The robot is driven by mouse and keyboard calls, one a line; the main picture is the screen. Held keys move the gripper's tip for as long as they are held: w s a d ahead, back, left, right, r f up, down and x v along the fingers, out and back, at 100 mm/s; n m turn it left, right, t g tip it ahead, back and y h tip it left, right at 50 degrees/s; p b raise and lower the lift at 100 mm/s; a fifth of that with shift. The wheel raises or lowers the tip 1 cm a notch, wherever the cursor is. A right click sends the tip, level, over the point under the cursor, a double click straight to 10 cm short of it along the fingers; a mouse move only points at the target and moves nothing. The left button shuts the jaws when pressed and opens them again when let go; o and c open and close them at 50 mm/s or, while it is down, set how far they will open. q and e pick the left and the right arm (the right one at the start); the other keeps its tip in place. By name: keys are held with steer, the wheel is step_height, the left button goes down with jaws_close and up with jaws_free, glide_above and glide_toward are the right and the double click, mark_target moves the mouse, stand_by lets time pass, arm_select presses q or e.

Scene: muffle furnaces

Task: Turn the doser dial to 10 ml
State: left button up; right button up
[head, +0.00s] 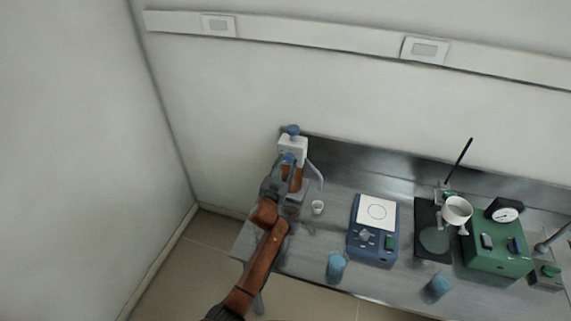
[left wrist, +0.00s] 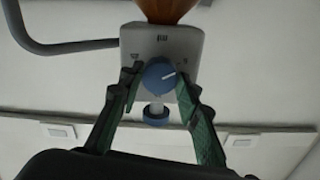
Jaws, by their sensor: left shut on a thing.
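The doser (head: 292,150) stands at the back left of the steel bench, a white head with a blue top knob and an amber bottle below. In the left wrist view, the doser's white face (left wrist: 187,42) appears upside down, with the amber bottle (left wrist: 166,8) above it. The blue doser dial (left wrist: 158,76) has a white pointer line aimed right and slightly up in that view. My left gripper (head: 287,168) is at the doser's front; in the left wrist view its green-padded fingers (left wrist: 160,82) close on the dial from both sides. My right gripper is out of view. The scale marks are too small to read.
A small white cup (head: 317,207) stands right of the doser, near its curved spout (head: 316,176). A blue balance (head: 373,243), blue cups (head: 336,264), a dark plate (head: 424,215) and a green device (head: 497,259) lie further right. The wall is close behind the bench.

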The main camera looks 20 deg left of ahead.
arm_select(q)
steer(key=c, duration=0.3)
steer(key=shift+m, duration=0.3)
steer(key=m, duration=0.4)
steer(key=m+b, duration=0.1)
steer(key=m, duration=0.2)
steer(key=shift+m, duration=2.1)
steer(key=o, duration=1.1)
